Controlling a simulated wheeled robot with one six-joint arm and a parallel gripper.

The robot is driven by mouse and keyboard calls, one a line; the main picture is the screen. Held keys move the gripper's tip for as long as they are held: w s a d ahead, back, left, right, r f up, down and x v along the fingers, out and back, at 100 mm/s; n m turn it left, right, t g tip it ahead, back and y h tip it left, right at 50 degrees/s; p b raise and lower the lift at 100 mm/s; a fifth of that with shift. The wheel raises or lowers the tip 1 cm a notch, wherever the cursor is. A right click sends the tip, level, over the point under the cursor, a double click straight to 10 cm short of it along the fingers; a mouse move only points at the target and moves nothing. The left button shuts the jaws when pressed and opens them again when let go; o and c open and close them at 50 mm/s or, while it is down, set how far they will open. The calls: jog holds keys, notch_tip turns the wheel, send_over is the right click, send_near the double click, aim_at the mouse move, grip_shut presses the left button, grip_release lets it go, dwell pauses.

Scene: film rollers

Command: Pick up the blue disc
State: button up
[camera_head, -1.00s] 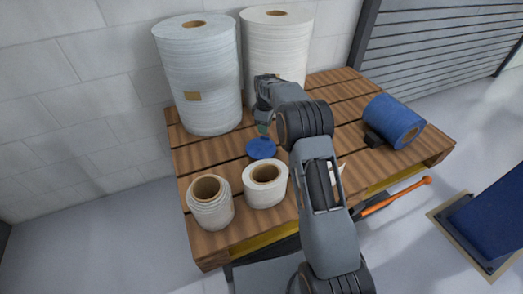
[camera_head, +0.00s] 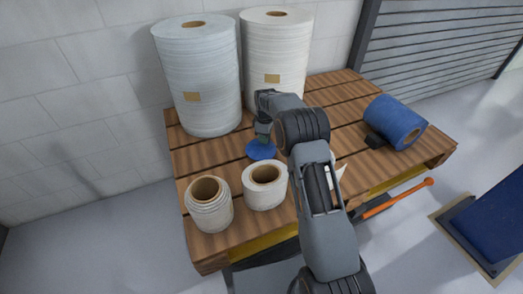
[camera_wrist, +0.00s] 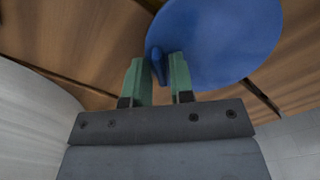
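The blue disc (camera_head: 261,150) lies on the wooden pallet, behind the short white roll. In the wrist view the disc (camera_wrist: 222,40) fills the upper right, with a small blue raised handle (camera_wrist: 157,65) near its left edge. My gripper (camera_wrist: 158,72) has two green fingers, apart, one on each side of the handle. A gap shows between the handle and the left finger; the right finger is very close to it, and I cannot tell whether they touch. In the head view my gripper (camera_head: 263,142) is low over the disc, its fingers partly hidden.
The wooden pallet (camera_head: 205,158) carries two tall white rolls (camera_head: 198,80) (camera_head: 290,50) at the back. Two short rolls (camera_head: 209,212) (camera_head: 264,192) stand in front of the disc. A blue roll (camera_head: 397,122) lies at the right. An orange-handled tool (camera_head: 405,195) is at the front right edge.

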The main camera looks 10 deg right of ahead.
grip_shut()
